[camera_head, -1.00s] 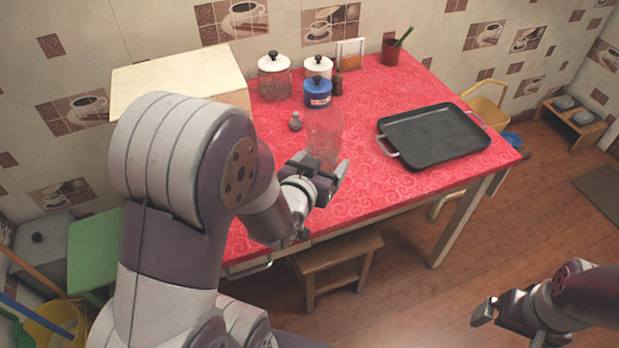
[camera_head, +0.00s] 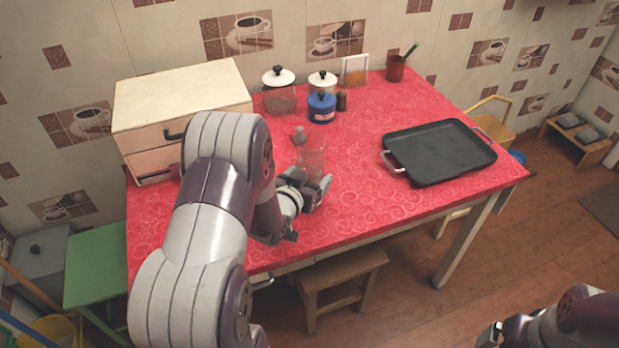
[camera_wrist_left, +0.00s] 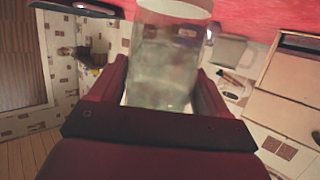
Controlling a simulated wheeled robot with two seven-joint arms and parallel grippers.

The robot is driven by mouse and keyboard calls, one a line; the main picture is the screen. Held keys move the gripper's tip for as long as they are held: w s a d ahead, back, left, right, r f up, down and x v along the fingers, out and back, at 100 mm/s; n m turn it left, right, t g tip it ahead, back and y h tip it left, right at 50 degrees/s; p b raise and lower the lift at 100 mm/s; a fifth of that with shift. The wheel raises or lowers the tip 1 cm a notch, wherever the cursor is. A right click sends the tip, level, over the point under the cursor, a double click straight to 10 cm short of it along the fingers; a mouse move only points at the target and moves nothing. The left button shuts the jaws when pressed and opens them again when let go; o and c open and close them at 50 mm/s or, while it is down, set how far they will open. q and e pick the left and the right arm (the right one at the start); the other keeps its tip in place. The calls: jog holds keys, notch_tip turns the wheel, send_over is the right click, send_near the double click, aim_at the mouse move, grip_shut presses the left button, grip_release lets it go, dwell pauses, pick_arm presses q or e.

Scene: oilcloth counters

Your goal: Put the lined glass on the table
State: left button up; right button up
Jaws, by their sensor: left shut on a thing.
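The lined glass (camera_head: 312,160) is a clear, see-through tumbler, upright over the front middle of the red table (camera_head: 370,205). My left gripper (camera_head: 318,190) is shut on it. In the left wrist view the glass (camera_wrist_left: 165,65) sits between the two fingers (camera_wrist_left: 165,95), its far end near the red cloth. I cannot tell whether its base touches the cloth; the gripper partly hides its lower part. My right gripper (camera_head: 490,336) is at the bottom right, cut by the frame edge, away from the table.
A black tray (camera_head: 440,150) lies to the right. A small grey shaker (camera_head: 300,137) is just behind the glass. A blue canister (camera_head: 321,108) and white-lidded jars (camera_head: 279,90) stand farther back. A cream drawer box (camera_head: 180,95) is at the left. Cloth between glass and tray is clear.

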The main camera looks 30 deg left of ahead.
pick_arm(q)
jog(key=o, duration=1.5)
jog(key=shift+f, duration=0.15)
jog(key=shift+s+r, duration=0.1)
jog(key=shift+r, duration=0.3)
jog(key=a+p+v, duration=0.1)
jog(key=v, duration=1)
jog(key=s+d+g, duration=0.3)
jog(key=d+g, duration=0.1)
jog(key=s+d+g, duration=0.3)
jog(key=d+g, duration=0.1)
jog(key=s+d+f+m+g+h, duration=0.1)
jog(key=s+d+g, duration=0.2)
jog(key=d+g, duration=0.1)
jog(key=shift+s+d+g, duration=0.1)
jog(key=shift+s+g, duration=0.1)
jog(key=shift+g, duration=0.4)
